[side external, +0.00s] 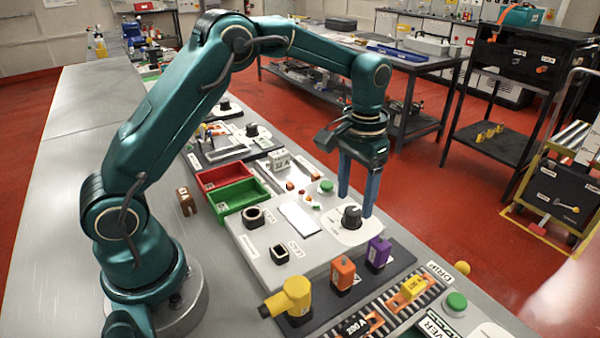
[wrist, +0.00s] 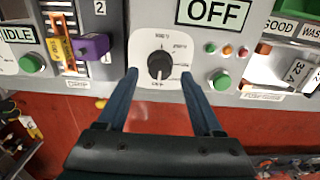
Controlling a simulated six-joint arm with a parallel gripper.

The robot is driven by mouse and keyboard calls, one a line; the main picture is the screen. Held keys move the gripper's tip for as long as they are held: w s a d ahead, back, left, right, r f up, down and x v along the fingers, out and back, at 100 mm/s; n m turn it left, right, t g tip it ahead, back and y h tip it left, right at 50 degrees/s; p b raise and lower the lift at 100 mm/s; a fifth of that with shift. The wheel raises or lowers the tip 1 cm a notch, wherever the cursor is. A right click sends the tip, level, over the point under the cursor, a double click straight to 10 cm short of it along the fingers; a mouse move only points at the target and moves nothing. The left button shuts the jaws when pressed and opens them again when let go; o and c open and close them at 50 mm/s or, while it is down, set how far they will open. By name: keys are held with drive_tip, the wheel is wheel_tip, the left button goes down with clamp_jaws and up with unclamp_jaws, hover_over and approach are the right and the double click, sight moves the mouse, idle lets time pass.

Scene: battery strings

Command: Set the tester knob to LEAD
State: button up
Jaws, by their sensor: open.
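The tester knob (side external: 351,216) is black and sits on a round-cornered white dial plate on the grey bench panel. In the wrist view the knob (wrist: 159,66) is near the centre. A pale mark on it points down towards a label that appears to read OFF. Other small labels ring the dial's upper side, too small to read surely. A sign above the dial reads OFF (wrist: 215,12). My gripper (wrist: 159,75) is open and empty, pointing down, with its fingertips on either side of the knob in the picture. I cannot tell whether they touch it.
A green button (side external: 326,186) and small coloured lamps lie beside the dial. Purple (side external: 378,252) and orange (side external: 343,272) blocks stand close by on a dark strip. Red (side external: 222,174) and green (side external: 240,194) trays are behind. A yellow fitting (side external: 290,297) stands in front.

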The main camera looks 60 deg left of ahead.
sight(352, 216)
drive_tip(key=shift+f, duration=1.45)
clamp_jaws()
drive_tip(key=n, duration=0.4)
drive_tip(key=shift+n, duration=0.9)
drive_tip(key=n, duration=0.3)
unclamp_jaws()
